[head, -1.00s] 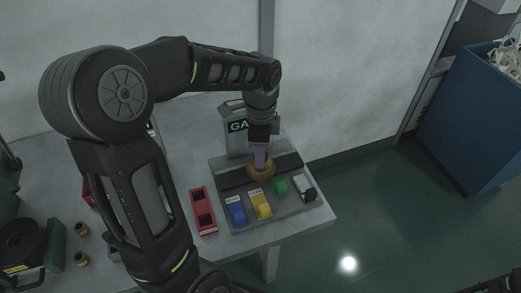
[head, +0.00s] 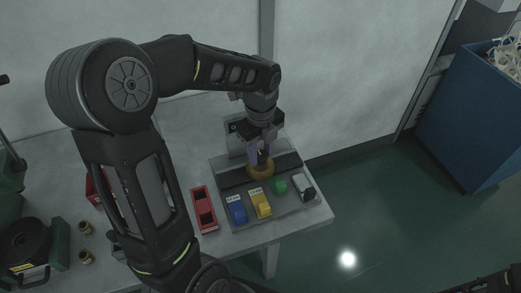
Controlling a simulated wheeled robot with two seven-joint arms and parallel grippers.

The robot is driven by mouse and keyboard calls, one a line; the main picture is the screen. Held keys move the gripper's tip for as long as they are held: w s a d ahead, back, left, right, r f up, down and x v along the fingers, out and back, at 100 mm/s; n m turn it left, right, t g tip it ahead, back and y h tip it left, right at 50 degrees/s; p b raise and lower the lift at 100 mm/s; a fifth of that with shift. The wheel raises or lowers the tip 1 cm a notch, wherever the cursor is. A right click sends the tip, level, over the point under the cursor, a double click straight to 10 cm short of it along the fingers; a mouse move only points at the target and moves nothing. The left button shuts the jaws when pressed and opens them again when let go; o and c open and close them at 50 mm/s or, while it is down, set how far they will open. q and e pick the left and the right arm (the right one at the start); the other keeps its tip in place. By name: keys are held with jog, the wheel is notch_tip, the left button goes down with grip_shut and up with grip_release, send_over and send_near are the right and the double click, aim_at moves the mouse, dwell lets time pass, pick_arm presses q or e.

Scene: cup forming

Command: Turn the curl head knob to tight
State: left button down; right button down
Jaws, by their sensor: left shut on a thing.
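The knob is a round, brass-coloured piece (head: 262,172) on the dark strip of a grey panel (head: 232,166) on the table. I take it to be the curl head knob; no tight marking is readable. My left gripper (head: 261,158) points down from above, its two fingers shut on the knob. The fingers hide the knob's middle. My right gripper is not in view; only a dark part of mine shows at the bottom right corner.
Blue (head: 237,210), yellow (head: 261,204), green (head: 279,185) and white-and-black (head: 304,187) pieces line the panel's front. A red tray (head: 203,209) lies left of it. A grey sign box (head: 233,127) stands behind. A blue bin (head: 472,125) stands far right.

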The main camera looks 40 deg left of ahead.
aim_at(261, 155)
pick_arm(q)
jog(key=shift+m, duration=0.4)
jog(key=c, duration=0.9)
grip_release()
jog(key=shift+c, duration=0.2)
notch_tip(261, 155, up, 8)
jog(key=shift+f, duration=0.1)
